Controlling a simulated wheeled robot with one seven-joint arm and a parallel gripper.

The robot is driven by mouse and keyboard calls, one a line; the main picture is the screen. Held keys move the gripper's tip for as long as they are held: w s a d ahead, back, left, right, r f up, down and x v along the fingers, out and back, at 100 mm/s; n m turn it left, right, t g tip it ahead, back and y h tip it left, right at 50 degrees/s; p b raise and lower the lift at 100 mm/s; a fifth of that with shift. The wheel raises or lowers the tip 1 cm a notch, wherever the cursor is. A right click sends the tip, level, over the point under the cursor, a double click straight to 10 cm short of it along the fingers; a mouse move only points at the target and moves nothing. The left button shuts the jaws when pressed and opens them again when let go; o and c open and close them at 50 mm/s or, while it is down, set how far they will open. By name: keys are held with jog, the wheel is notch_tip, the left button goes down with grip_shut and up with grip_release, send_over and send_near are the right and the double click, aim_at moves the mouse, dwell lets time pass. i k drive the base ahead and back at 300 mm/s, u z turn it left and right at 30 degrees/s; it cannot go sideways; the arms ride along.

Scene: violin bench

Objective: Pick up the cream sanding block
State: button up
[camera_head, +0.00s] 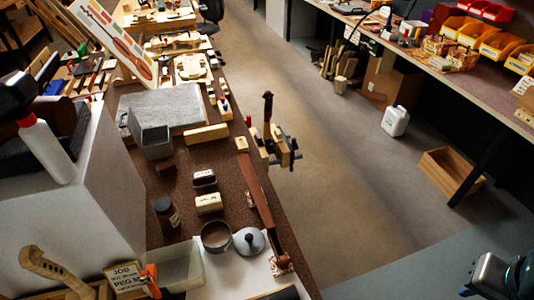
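The cream sanding block (208,203) appears to be the small pale block with dark marking, lying on the brown bench top (185,222) in the left half of the view. My gripper (490,277) shows only in part at the lower right corner, far to the right of the bench and apart from the block. Its fingertips are not clear, so I cannot tell whether it is open or shut.
A long brown wooden strip (256,193) runs along the bench's right edge. A clamp (277,145) juts over that edge.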

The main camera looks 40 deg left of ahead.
aim_at(211, 202)
jog(key=i, duration=2.3)
jog(key=u, duration=3.75)
jog(key=i, duration=1)
